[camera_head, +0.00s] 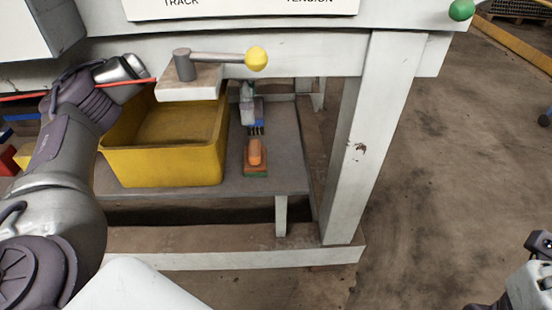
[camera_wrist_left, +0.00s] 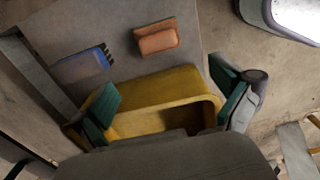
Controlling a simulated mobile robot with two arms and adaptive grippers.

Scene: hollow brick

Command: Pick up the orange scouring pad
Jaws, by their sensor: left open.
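The orange scouring pad (camera_head: 255,152) lies on the grey lower shelf, right of a yellow bin, in the head view. It has an orange top and a darker base with a green front edge. In the left wrist view the pad (camera_wrist_left: 158,40) lies above the bin, beyond the fingertips and apart from them. My left gripper (camera_wrist_left: 168,103) is open, its green-padded fingers spread with the bin seen between them. Part of my right gripper (camera_head: 538,245) shows at the lower right edge.
The yellow bin (camera_head: 162,165) stands left of the pad. A blue brush with dark bristles (camera_wrist_left: 84,64) lies near the pad. A lever with a yellow knob (camera_head: 256,59) juts out above the shelf. A white leg (camera_head: 357,150) stands right of it.

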